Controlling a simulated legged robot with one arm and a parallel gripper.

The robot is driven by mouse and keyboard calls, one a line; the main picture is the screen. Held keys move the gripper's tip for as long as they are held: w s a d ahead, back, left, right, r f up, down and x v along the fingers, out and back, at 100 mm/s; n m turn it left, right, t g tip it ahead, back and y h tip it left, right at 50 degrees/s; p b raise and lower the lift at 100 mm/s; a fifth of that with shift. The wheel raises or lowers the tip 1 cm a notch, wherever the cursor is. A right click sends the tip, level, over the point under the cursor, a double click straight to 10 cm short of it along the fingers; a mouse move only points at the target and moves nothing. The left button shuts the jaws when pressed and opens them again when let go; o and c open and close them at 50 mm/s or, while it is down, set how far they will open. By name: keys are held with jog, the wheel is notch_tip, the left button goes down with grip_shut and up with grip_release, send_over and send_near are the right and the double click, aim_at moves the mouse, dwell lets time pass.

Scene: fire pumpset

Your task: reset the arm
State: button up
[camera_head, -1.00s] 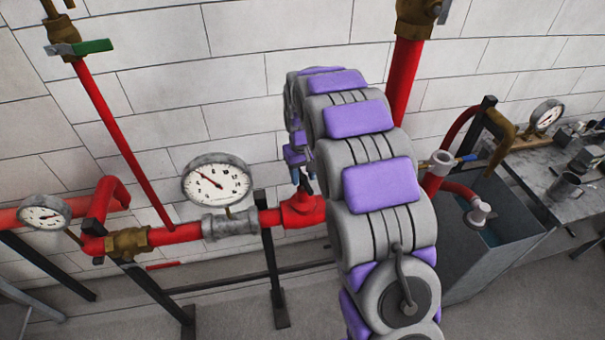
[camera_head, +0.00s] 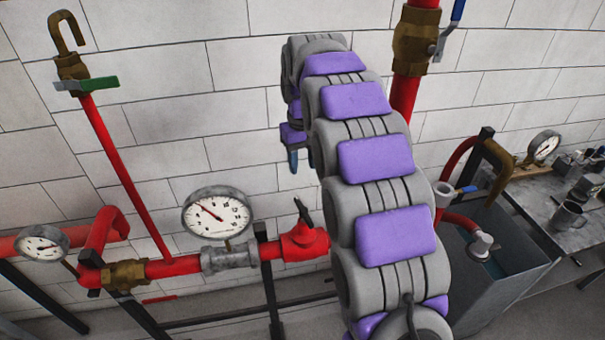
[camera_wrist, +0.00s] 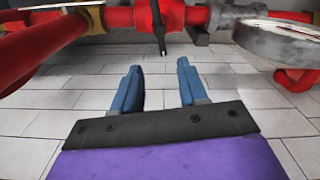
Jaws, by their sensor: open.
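My arm, grey with purple pads, reaches up and over toward the wall in the head view. My gripper (camera_head: 293,160) hangs from its far end with blue fingers, above the red valve (camera_head: 303,238) and apart from it. In the wrist view the two blue fingers of my gripper (camera_wrist: 158,66) are spread with nothing between them. The valve's dark handle (camera_wrist: 158,30) shows beyond the fingertips, with a clear gap. In the head view that handle (camera_head: 301,212) stands tilted upward.
A pressure gauge (camera_head: 217,213) is left of the valve, and another (camera_head: 41,250) is at far left. A red vertical pipe with a brass valve (camera_head: 415,40) rises behind my arm. A grey tank (camera_head: 505,275) and a workbench (camera_head: 560,190) are at right. The upper wall is open.

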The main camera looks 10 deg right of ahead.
jog(key=shift+r, duration=0.5)
jog(key=shift+s, duration=0.1)
jog(key=s+f+b, duration=0.3)
jog(key=s+f, duration=0.2)
jog(key=s, duration=0.9)
jog(key=s+f+m+g+b, duration=0.1)
jog(key=s+f+b, duration=0.3)
jog(key=s, duration=1)
jog(key=s+f+m+b, duration=0.1)
jog(key=s+f+b, duration=0.2)
jog(key=s+f, duration=0.4)
jog(key=s, duration=0.7)
jog(key=shift+f+g, duration=0.4)
jog(key=shift+w, duration=0.1)
